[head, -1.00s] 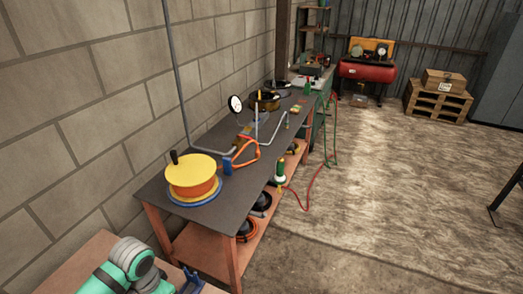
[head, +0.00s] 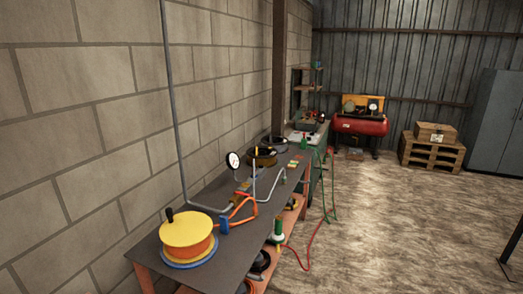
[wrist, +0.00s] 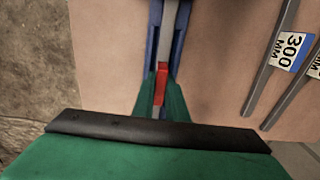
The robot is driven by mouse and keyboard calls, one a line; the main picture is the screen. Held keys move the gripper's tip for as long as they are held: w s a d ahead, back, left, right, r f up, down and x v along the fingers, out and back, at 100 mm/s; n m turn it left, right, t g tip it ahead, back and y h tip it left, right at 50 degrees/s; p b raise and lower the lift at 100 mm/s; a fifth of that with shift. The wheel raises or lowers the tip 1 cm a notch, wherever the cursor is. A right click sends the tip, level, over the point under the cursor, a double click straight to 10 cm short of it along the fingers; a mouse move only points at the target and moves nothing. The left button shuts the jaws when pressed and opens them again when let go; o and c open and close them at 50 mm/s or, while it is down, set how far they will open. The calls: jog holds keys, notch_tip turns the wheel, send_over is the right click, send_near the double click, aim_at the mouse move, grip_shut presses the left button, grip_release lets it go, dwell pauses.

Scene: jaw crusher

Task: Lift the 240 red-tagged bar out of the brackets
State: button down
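In the wrist view, a grey bar with a red tag (wrist: 162,72) lies lengthwise near the top middle. No number can be read on the tag. Dark blue strips (wrist: 155,35) run along both sides of the bar; I cannot tell whether these are brackets or part of my fingers. My gripper (wrist: 160,98) has its green tapering fingers on either side of the bar at the red tag, very close to it. Whether they press on it is unclear. In the head view the bar, brackets and gripper are out of sight.
In the wrist view, a bar with a "300 MM" tag (wrist: 291,50) and another bar lie at the right on the tan surface. In the head view, a dark workbench (head: 215,252) holds a yellow-topped reel (head: 188,233), a gauge (head: 233,160) and tubing. Open floor lies right.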

jog(key=shift+w+r, duration=0.1)
jog(key=shift+r, duration=3.55)
